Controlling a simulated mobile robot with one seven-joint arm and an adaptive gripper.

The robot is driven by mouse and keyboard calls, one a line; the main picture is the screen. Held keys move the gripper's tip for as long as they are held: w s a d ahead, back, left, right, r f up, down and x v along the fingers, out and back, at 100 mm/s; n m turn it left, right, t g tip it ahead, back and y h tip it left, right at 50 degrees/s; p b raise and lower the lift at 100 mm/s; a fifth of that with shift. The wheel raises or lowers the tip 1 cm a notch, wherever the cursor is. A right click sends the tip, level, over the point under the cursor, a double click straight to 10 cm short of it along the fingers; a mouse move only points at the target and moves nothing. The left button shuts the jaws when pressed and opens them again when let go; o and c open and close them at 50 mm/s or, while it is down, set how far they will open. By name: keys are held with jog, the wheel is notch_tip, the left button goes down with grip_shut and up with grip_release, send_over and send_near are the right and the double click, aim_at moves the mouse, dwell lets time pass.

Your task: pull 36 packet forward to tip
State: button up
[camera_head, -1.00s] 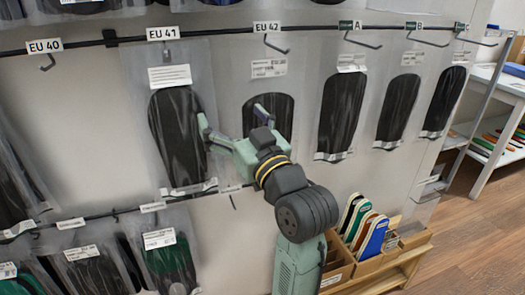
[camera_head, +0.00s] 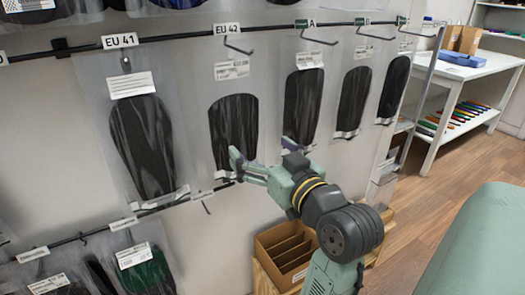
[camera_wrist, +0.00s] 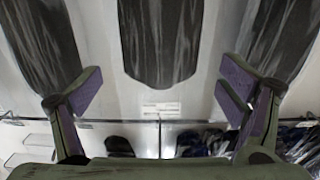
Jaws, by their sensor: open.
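No label reading 36 can be made out; the readable tags are EU 41, EU 42, A and B. My gripper (camera_head: 262,155) is open and empty in front of the rack, by the lower parts of the EU 42 packet (camera_head: 233,130) and the A packet (camera_head: 304,105). The EU 41 packet (camera_head: 143,148) hangs to the left. All are clear packets with dark insoles, hanging upright. In the wrist view, one dark insole packet (camera_wrist: 160,45) hangs centred beyond and between my spread fingers (camera_wrist: 158,92), with no visible contact.
A lower rail (camera_head: 90,234) carries more packets, including one with a green and black insole (camera_head: 148,272). A wooden compartment box (camera_head: 287,250) stands below my arm. A white table (camera_head: 475,80) stands at the back right. A green rounded surface (camera_head: 485,245) fills the lower right.

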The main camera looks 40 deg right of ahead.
aim_at(239, 130)
jog(key=p+x, duration=0.1)
jog(key=x, duration=0.9)
jog(key=shift+w+p, duration=0.25)
jog(key=shift+p, duration=0.15)
jog(key=shift+a, duration=0.1)
jog(key=c, duration=1.3)
jog(key=shift+s, duration=0.1)
